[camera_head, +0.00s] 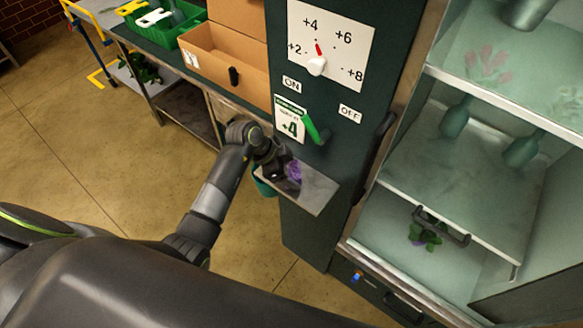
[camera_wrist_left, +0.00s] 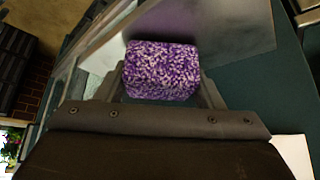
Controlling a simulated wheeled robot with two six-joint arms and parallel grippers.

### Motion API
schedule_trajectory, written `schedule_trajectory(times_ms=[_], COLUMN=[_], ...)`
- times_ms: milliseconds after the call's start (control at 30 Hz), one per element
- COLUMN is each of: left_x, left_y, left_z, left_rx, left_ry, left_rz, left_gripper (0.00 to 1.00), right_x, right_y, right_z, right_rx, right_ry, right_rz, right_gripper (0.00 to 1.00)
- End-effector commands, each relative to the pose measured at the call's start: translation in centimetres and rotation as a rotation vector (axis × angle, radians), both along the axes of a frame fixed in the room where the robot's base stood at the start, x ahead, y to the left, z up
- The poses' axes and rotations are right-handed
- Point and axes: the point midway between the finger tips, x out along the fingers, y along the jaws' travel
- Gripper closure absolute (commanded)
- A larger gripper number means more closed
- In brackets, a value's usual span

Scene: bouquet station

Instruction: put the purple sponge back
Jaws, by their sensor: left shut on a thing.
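The purple sponge (camera_wrist_left: 162,72) is a speckled purple and white block. In the left wrist view it sits between the two fingers of my left gripper (camera_wrist_left: 163,90), which is shut on it. In the head view the sponge (camera_head: 294,171) is partly hidden by my left gripper (camera_head: 286,173). Both are at a small metal shelf (camera_head: 312,190) on the front of the dark green cabinet column. I cannot tell whether the sponge touches the shelf. My right gripper is not in view.
Above the shelf are a green lever (camera_head: 315,130) and a temperature dial (camera_head: 316,65). A glass-fronted cabinet (camera_head: 455,180) with vases stands at the right. A bench with a cardboard box (camera_head: 222,60) and a green crate (camera_head: 190,35) is at the back left.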

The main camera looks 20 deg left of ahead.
Motion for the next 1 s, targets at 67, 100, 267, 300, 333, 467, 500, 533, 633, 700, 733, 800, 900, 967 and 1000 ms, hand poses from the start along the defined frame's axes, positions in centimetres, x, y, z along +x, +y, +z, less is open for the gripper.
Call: schedule_trajectory(times_ms=[67,100,267,300,333,467,500,533,633,700,733,800,900,967,1000], left_x=[0.26,0.3,0.36,0.36,0.35,0.35,0.36,0.35,0.35,0.35,0.35,0.35,0.35,0.34,0.3], left_y=[-0.13,-0.14,-0.15,-0.15,-0.15,-0.14,-0.14,-0.14,-0.14,-0.14,-0.14,-0.14,-0.14,-0.09,0.06], left_z=[0.04,-0.12,-0.3,-0.3,-0.3,-0.53,-0.46,-0.45,-0.45,-0.44,-0.44,-0.44,-0.37,-0.17,-0.05], left_rx=[-0.001,-0.001,-0.001,0.0,0.0,0.0,0.0,0.0,0.0,0.0,0.0,0.0,0.0,0.0,0.001], left_ry=[-0.003,-0.003,-0.005,-0.005,-0.005,-0.004,-0.005,-0.005,-0.005,-0.005,-0.005,-0.005,-0.005,-0.005,-0.005], left_rz=[-0.001,-0.001,-0.001,-0.001,-0.001,0.0,-0.001,-0.001,-0.001,-0.001,-0.001,-0.001,-0.001,-0.001,0.0], left_gripper=[0.57,0.57,0.57,0.57,0.57,0.57,0.34,0.3,0.17,0.17,0.17,0.17,0.17,0.17,0.17], right_x=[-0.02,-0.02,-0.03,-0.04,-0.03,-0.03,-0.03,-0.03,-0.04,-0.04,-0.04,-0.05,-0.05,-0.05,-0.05], right_y=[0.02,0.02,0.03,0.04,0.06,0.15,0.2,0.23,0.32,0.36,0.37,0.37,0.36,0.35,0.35], right_z=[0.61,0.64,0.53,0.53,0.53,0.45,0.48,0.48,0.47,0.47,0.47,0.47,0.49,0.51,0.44], right_rx=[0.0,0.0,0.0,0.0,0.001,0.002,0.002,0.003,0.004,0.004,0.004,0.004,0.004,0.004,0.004], right_ry=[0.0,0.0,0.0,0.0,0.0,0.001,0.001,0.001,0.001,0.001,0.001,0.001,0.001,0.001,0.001], right_rz=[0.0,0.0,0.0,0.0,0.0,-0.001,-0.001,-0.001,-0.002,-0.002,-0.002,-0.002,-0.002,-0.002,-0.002], right_gripper=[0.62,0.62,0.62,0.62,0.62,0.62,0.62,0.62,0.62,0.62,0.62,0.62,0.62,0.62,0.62])
